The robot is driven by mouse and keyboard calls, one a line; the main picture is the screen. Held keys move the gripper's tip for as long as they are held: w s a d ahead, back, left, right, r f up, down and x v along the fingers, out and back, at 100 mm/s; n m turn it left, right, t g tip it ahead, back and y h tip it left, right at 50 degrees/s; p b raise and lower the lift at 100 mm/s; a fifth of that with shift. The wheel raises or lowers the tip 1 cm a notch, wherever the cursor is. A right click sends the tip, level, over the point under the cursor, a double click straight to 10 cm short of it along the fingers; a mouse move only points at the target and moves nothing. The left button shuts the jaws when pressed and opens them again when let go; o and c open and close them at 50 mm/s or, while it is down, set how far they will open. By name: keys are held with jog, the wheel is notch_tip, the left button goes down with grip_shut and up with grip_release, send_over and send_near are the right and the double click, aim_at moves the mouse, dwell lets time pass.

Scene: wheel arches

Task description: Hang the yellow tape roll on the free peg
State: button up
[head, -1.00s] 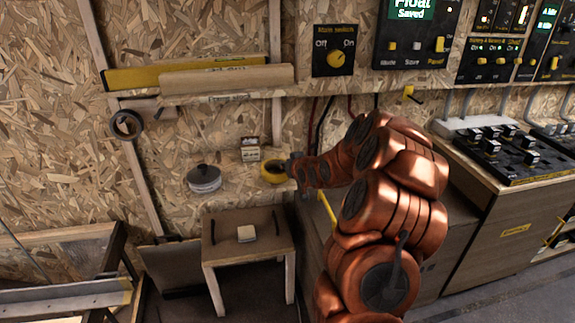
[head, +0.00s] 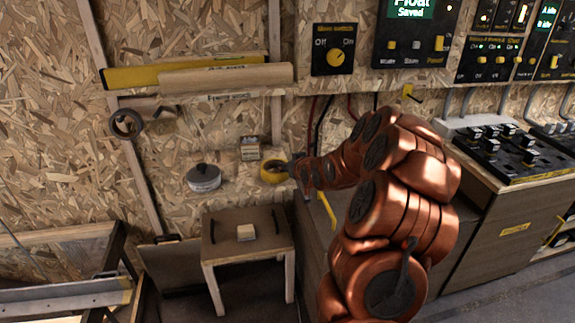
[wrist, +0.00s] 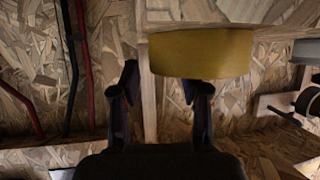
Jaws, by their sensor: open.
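The yellow tape roll (head: 273,171) lies flat on a small wooden ledge on the wall. In the wrist view the roll (wrist: 202,53) shows edge-on, just beyond my fingertips and offset to the right. My gripper (wrist: 164,88) is open, with nothing between its fingers. In the head view it is at the roll's right side, partly hidden by my arm. A dark tape roll (head: 127,124) hangs on the wall at upper left. To its right a small peg (head: 163,113) sticks out, looking empty; it is too small to see clearly.
Wooden boards lie on the shelf (head: 200,92) above. A small table (head: 247,222) stands below. Cables hang at right.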

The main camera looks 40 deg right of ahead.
jog(key=shift+v, duration=2.85)
jog(key=s+a+f+n+g+y, duration=0.1)
jog(key=s+a+g, duration=0.3)
jog(key=a, duration=0.5)
jog(key=s+a+f+n+g+y, duration=0.1)
jog(key=s+a+g, duration=0.2)
jog(key=s+a, duration=0.45)
jog(key=s+a+r+g, duration=0.1)
jog(key=s+a+g, duration=0.3)
jog(key=s, duration=1)
jog(key=s+a+r+g, duration=0.1)
jog(key=s+a+g, duration=0.3)
jog(key=s+a, duration=0.6)
jog(key=s, duration=0.5)
jog(key=shift+r+y, duration=0.3)
jog(key=shift+r, duration=0.05)
jog(key=shift+t, duration=0.3)
notch_tip(320, 180, up, 20)
jog(key=p, duration=1.8)
jog(key=shift+w+r+p, duration=0.1)
jog(key=shift+p, duration=0.3)
jog(key=shift+c, duration=0.3)
